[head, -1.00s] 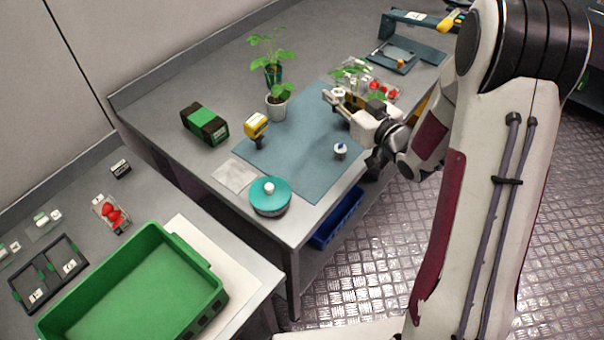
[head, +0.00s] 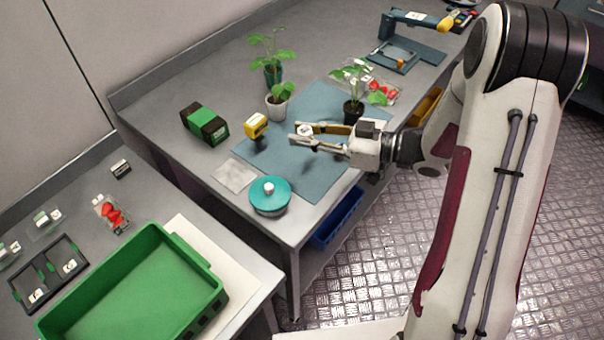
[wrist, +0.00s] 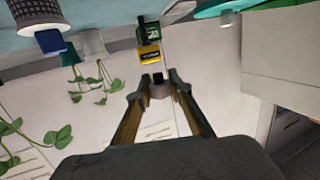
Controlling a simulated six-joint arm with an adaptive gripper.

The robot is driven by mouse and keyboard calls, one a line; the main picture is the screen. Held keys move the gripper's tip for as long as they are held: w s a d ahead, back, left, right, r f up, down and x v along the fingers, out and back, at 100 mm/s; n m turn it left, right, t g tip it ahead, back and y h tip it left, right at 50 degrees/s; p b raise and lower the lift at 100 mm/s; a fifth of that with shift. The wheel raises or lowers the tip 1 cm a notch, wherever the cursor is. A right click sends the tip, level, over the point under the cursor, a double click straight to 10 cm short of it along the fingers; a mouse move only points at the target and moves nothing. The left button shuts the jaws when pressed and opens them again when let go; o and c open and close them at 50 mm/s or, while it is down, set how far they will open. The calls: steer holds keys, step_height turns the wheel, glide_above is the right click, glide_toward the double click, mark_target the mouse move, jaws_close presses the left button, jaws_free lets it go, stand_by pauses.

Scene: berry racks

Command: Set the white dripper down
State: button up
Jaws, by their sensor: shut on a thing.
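My gripper (head: 301,134) is over the blue-grey mat (head: 318,185), shut on a small white piece (head: 305,130), which I take to be the white dripper. It sits between the fingertips, above the mat, with no visible contact below it. In the wrist view my gripper's fingertips (wrist: 158,84) close around a small dark part (wrist: 157,91); little of its white shows there. A plant in a white pot (head: 276,109) stands left of and behind the fingertips. A plant in a black pot (head: 352,113) stands behind the gripper.
A yellow-headed device (head: 255,126) stands left of the fingertips. A teal-lidded round container (head: 270,203) is at the mat's front left. The mat's front part is clear.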

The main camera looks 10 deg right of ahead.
steer(key=shift+s+a+n+g+y, duration=0.15)
steer(key=shift+s+a+n+g, duration=0.15)
steer(key=shift+s, duration=0.2)
steer(key=shift+s+a+n+g+y, duration=0.15)
steer(key=shift+s+n+g, duration=0.05)
steer(key=shift+s+g, duration=0.25)
glide_above(303, 175)
steer(key=shift+a+f, duration=0.15)
steer(key=shift+f, duration=2.8)
steer(key=shift+f, duration=0.1)
steer(key=shift+f, duration=1.75)
steer(key=shift+f, duration=0.25)
steer(key=o, duration=0.7)
